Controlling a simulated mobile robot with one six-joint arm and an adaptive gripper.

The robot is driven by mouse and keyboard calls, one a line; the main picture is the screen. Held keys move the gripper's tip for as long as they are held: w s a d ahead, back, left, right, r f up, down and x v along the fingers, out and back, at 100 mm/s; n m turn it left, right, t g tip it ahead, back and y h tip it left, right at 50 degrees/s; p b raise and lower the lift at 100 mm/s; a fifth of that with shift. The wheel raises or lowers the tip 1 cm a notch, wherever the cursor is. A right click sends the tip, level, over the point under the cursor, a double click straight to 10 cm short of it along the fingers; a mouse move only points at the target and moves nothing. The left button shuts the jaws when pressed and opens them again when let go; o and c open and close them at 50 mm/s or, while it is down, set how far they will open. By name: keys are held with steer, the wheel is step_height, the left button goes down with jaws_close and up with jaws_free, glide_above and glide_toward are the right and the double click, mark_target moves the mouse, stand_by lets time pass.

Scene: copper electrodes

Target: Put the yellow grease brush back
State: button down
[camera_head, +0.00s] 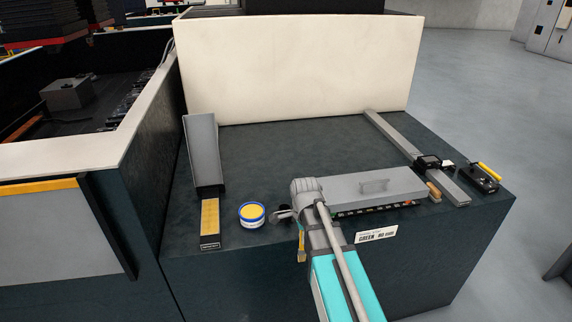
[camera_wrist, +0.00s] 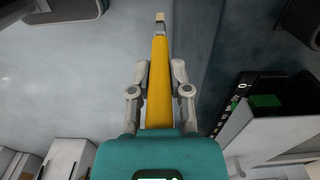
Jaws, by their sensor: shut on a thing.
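The yellow grease brush (camera_wrist: 159,82) is between the two fingers of my gripper (camera_wrist: 158,68) in the wrist view, its handle running away from the palm to a pale tip. In the head view a small yellow piece of the brush (camera_head: 302,252) shows beside my arm at the bench's front edge; most of it is hidden. My gripper is shut on the handle. A blue-and-white tub (camera_head: 252,222) with yellow contents stands on the bench just left of my gripper. I cannot tell whether the brush touches anything else.
The dark bench (camera_head: 270,150) has free room behind the tub. A grey slanted piece with a yellow strip (camera_head: 210,218) is at left. A long grey box (camera_head: 375,185) is close right of my wrist, with a label (camera_head: 376,235) in front. A grey rail (camera_head: 400,143) lies farther right.

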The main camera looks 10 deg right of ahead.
steer(key=shift+d, duration=0.15)
steer(key=shift+w, duration=0.15)
steer(key=shift+w+r, duration=0.15)
steer(key=shift+r, duration=0.05)
steer(key=w+a+r+p, duration=0.1)
steer(key=w+r+p, duration=0.5)
steer(key=w, duration=0.3)
steer(key=w+a+r+p, duration=0.1)
steer(key=w+r+p, duration=0.6)
steer(key=w, duration=0.3)
steer(key=shift+w+a+r+p, duration=0.15)
steer(key=shift+a+r+p, duration=0.15)
steer(key=shift+p, duration=0.2)
steer(key=shift+f, duration=0.15)
steer(key=shift+f+b, duration=2.7)
steer(key=shift+b, duration=0.15)
steer(key=shift+f, duration=0.15)
